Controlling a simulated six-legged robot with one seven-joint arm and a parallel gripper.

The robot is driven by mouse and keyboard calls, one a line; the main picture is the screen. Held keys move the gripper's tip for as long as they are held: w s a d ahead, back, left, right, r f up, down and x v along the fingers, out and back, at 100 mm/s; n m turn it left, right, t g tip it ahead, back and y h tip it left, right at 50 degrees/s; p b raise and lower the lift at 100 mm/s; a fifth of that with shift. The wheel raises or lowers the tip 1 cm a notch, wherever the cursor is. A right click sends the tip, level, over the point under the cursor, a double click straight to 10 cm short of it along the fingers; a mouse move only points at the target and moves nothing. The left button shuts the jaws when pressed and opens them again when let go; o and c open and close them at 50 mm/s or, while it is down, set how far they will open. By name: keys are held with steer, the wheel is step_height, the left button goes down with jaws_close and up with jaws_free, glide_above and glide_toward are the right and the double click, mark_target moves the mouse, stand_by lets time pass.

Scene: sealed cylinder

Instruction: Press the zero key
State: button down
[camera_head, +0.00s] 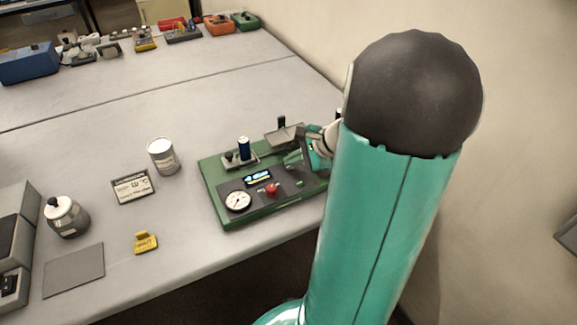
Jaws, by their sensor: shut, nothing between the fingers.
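A green instrument (215,192) sits near the table's front right edge. Its dark panel carries a lit display (258,177), a round white dial (238,201) and a red knob or button (271,189). A dark blue cylinder (243,148) stands upright in a holder at its back. I cannot make out a key marked zero; my arm hides part of the instrument's right side. My gripper (293,163) is shut and empty, low over the right part of the panel. I cannot tell whether it touches anything.
A silver can (163,156), a framed label plate (132,187), a yellow tag (145,243), a lidded jar (66,217) and a dark grey mat (74,270) lie to the left. A wall (300,40) runs along the right. The table's middle is clear.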

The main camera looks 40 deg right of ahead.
mark_target(293, 167)
steer(key=shift+f, duration=0.25)
steer(key=shift+r, duration=0.1)
stand_by(0.5)
steer(key=shift+r, duration=0.7)
steer(key=shift+r, duration=2.5)
